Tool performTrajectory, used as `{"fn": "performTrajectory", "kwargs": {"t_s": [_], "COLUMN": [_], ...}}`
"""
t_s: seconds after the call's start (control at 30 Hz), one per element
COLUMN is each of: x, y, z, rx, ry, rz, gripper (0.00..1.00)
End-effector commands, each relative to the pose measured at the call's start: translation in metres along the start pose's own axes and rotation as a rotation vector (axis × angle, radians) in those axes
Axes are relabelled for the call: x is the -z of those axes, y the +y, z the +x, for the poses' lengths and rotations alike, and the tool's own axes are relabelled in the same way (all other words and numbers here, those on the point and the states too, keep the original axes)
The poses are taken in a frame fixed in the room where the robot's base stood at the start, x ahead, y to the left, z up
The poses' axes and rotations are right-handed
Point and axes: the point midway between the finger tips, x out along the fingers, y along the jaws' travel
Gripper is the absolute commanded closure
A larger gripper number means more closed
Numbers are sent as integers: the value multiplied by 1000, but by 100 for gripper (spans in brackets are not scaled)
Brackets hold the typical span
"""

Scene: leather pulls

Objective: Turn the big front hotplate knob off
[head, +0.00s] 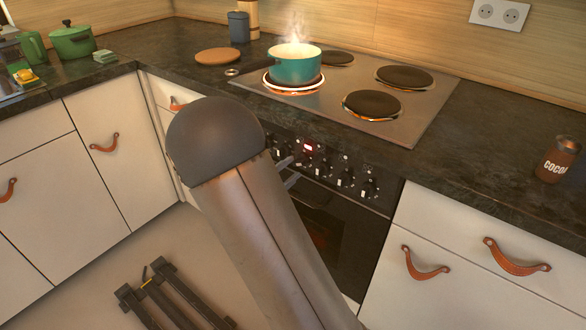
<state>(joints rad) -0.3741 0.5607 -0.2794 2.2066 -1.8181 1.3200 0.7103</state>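The oven's dark front panel (357,194) carries a row of hotplate knobs, with one knob (370,188) near the right end and another (346,177) beside it. White marks surround the knobs; their exact settings are too small to read. A small red display (308,147) is lit. The front left hotplate (292,89) glows orange under a steaming teal pot. The front right hotplate (372,104) has an orange glow at its rim. My gripper (289,171) is mostly hidden behind my arm. Two grey fingertips show apart before the panel's left part; contact with a knob cannot be told.
The teal pot (294,60) stands on the cooktop (420,122). A cocoa jar (558,158) stands on the right counter. Drawers with leather pulls (516,257) flank the oven. A dark slatted wooden piece (170,295) is on the floor at lower left.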

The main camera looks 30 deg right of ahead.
Motion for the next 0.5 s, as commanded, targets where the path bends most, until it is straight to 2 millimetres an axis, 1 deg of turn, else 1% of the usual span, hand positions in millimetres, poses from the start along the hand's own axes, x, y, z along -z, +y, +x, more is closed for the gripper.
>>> {"fn": "performTrajectory", "kwargs": {"t_s": [0.03,0.2,0.5], "x": [0,0,0], "y": [0,0,0], "z": [7,18,20], "rx": [1,0,0], "ry": [-1,0,1], "rz": [0,-1,0], "gripper": [66,66,66]}}
